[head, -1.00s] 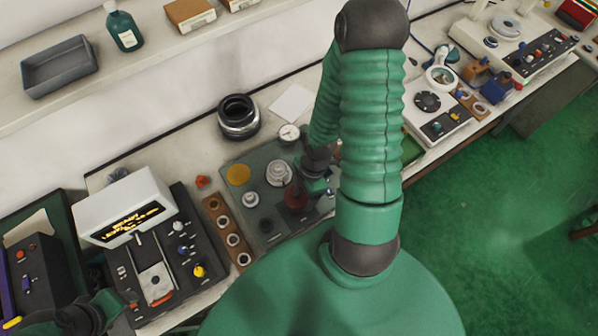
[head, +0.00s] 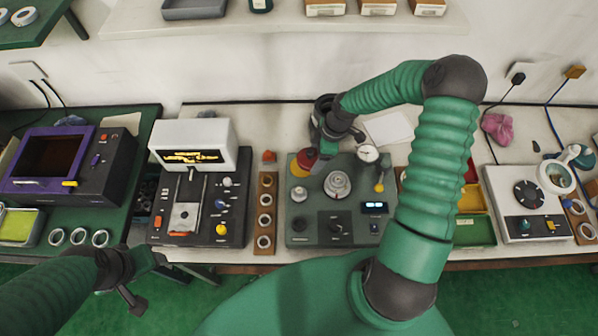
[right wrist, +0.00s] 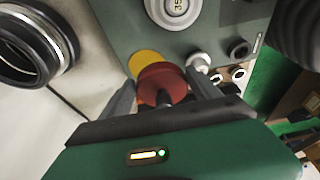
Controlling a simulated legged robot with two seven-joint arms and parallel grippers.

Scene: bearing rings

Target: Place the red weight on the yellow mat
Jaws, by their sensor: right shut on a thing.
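The red weight (head: 303,157) is between the fingers of my right gripper (head: 313,149), which is shut on it. In the right wrist view the weight (right wrist: 163,80) is a dark red round piece with a dark stem, between the two grey fingers. The yellow mat (right wrist: 144,58) is a flat disc on the grey-green panel, partly hidden by the weight. I cannot tell whether the weight touches the mat. My left gripper (head: 133,283) is low at the left, apart from these; its finger opening is unclear.
The panel (head: 318,207) carries a silver dial (head: 338,184), knobs, a small gauge (head: 368,153) and a blue display. A wooden strip with rings (head: 265,212) lies left of it. A black ring stack (right wrist: 32,48) stands close beside the right gripper.

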